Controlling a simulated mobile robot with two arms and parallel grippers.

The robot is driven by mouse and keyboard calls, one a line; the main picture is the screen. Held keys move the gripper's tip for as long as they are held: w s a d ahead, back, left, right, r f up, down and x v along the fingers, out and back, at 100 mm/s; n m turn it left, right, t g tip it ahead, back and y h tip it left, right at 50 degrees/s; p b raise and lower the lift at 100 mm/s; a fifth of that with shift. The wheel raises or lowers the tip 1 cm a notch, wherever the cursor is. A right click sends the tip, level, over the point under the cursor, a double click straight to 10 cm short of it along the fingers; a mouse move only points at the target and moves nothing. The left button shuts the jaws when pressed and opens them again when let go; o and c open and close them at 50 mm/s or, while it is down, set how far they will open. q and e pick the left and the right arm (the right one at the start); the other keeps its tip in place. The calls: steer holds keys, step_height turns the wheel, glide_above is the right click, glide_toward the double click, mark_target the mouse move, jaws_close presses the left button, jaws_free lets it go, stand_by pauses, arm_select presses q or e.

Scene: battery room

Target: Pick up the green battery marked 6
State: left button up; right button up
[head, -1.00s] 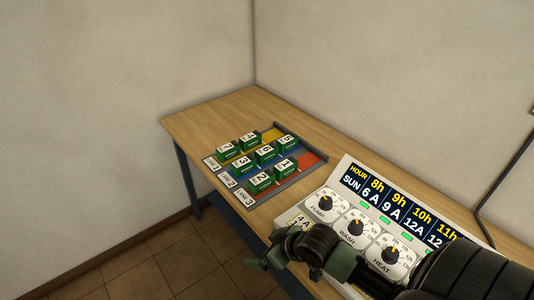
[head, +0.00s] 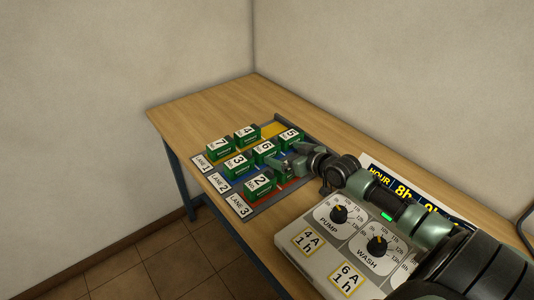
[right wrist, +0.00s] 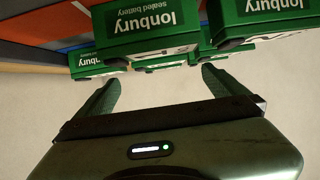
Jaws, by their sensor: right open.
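The green battery marked 6 (head: 265,151) stands in the middle lane of the tray (head: 240,207), label up, between the batteries marked 3 (head: 237,166) and 5 (head: 290,139). My right gripper (head: 283,165) is over the tray just in front of and right of battery 6. It partly hides a green battery in lane 3. In the right wrist view the open, empty fingers (right wrist: 158,78) face a nearby green battery (right wrist: 146,42), with others beside and behind it. Its number cannot be read for certain there. My left gripper is not in view.
Batteries 7 (head: 219,149) and 4 (head: 247,135) stand in lane 1, battery 2 (head: 259,187) in lane 3. A control panel with dials (head: 325,240) lies close under my right arm. The wooden table (head: 185,118) is clear left of the tray.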

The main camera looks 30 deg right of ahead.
mark_target(271, 151)
steer(key=shift+w+f, duration=0.25)
steer(key=shift+w, duration=0.4)
steer(key=shift+w+f, duration=0.25)
steer(key=shift+w, duration=0.05)
steer(key=shift+w+f, duration=0.25)
steer(key=shift+w, duration=0.3)
steer(key=x, duration=0.3)
steer(key=shift+a+f, duration=0.1)
steer(key=shift+f, duration=0.25)
steer(key=shift+w+f, duration=0.2)
steer(key=shift+w, duration=0.2)
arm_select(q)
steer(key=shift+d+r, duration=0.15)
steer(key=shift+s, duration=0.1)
arm_select(e)
steer(key=shift+s, duration=0.1)
